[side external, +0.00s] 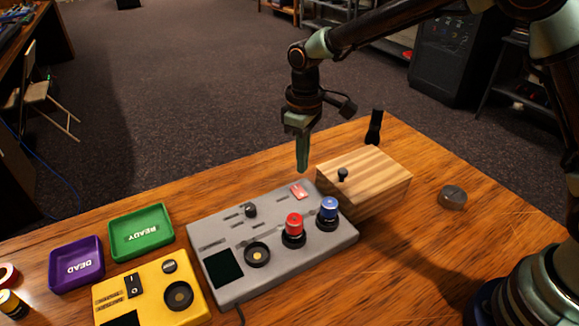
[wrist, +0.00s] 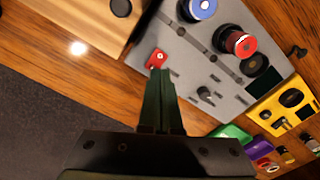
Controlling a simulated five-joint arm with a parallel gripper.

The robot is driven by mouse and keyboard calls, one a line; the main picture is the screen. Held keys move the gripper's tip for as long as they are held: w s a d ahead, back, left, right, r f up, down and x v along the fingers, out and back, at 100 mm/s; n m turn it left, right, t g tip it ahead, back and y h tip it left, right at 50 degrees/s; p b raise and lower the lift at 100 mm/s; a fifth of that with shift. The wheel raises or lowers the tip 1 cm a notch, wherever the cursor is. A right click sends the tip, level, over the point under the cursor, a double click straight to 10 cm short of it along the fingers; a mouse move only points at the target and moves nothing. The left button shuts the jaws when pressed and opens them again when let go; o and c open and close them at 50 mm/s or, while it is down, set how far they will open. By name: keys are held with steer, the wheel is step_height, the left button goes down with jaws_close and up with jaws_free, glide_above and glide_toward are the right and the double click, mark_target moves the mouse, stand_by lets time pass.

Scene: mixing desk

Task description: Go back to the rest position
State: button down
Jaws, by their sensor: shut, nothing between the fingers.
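My gripper (side external: 303,165) hangs pointing down above the far edge of the grey mixing box (side external: 272,270), in the side view. Its green fingers are together with nothing between them. The grey box carries a red knob (side external: 294,224), a blue knob (side external: 329,207) and a dark screen.
A striped wooden box (side external: 372,174) with a black knob stands right of the grey box. A yellow device (side external: 152,292), a green READY tray (side external: 142,232) and a purple DEAD tray (side external: 76,264) are at left. A dark round piece (side external: 452,196) lies at right.

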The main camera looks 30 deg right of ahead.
steer(key=s+d+r+m+t, duration=0.1)
steer(key=s+d+r+m, duration=0.15)
steer(key=d+r, duration=0.3)
steer(key=s+d+r+m+t, duration=0.1)
steer(key=s+d+r+t, duration=0.1)
steer(key=s+d+r, duration=0.3)
steer(key=s+d+r+m+t, duration=0.2)
steer(key=s+d, duration=0.3)
steer(key=s, duration=0.3)
steer(key=shift+s+r+t, duration=0.3)
steer(key=shift+s+r, duration=0.1)
steer(key=shift+r, duration=0.25)
